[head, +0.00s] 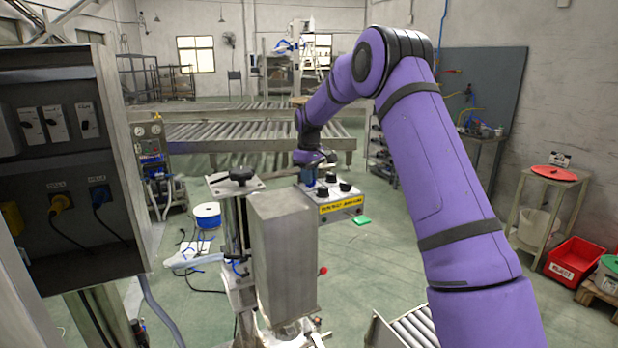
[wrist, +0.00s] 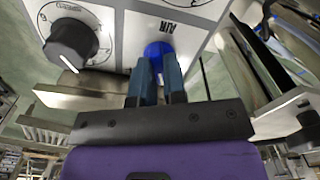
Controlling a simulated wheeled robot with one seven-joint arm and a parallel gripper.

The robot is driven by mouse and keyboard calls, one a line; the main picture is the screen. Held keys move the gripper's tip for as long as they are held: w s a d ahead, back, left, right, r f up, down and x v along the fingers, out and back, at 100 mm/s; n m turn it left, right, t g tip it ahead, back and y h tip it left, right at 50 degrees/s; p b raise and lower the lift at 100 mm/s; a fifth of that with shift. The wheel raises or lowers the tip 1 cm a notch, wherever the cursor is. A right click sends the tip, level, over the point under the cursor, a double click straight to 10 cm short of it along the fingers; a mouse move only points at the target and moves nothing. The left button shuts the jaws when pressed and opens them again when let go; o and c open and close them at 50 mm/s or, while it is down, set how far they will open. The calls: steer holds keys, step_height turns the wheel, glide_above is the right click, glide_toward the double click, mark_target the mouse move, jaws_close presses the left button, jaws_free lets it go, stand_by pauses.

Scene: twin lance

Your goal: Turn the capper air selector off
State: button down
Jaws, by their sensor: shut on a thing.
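The capper control box (head: 340,209) is a grey box with a yellow label strip and black knobs on top, in the middle of the head view. The wrist view shows its face from close up, with the word AIR beside a round blue selector (wrist: 157,48). My gripper (wrist: 158,72) is shut on the blue selector, with its two blue-grey fingers at its sides. The fingers partly hide the selector, so I cannot tell which way it points. In the head view my gripper (head: 318,166) is small, at the box's far-left part.
A black knob (wrist: 73,44) with a white pointer line and a numbered dial sits left of the blue selector. A grey metal column (head: 284,250) stands just left of the box. A dark switch cabinet (head: 65,150) is at far left. Roller conveyors (head: 250,130) lie behind.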

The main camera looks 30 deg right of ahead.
steer(key=m, duration=0.5)
steer(key=shift+d+m, duration=0.1)
steer(key=shift+m, duration=0.3)
steer(key=m, duration=0.4)
steer(key=shift+d+m, duration=0.1)
steer(key=shift+m, duration=0.3)
steer(key=c, duration=1.2)
jaws_free()
step_height(320, 180, up, 11)
steer(key=shift+f, duration=0.1)
